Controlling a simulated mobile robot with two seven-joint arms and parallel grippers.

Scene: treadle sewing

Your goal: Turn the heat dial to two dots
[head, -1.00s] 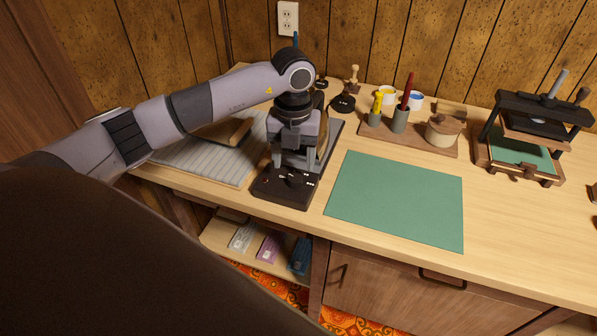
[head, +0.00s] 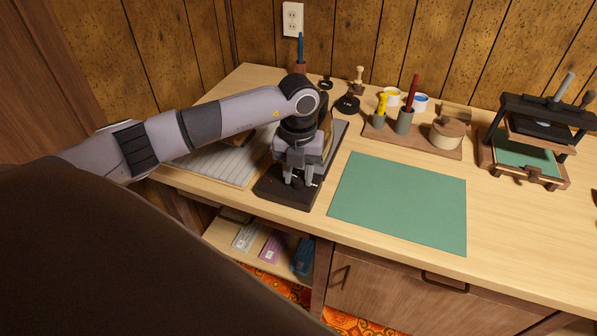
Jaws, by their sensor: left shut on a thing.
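The dark base (head: 288,196) of the heating device lies on the bench at the front left, with its heat dial (head: 299,182) near the front edge. My left gripper (head: 301,180) points down over the base and is shut on the dial, its fingers on either side of it. The fingers hide most of the dial and the dot marks around it, so the dial's setting cannot be read. My right gripper is not in view.
A green mat (head: 400,200) lies flat to the right of the base. A striped pad (head: 222,165) lies to the left, partly under my arm. A wooden tool tray (head: 395,138) and a press (head: 530,140) stand behind and right.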

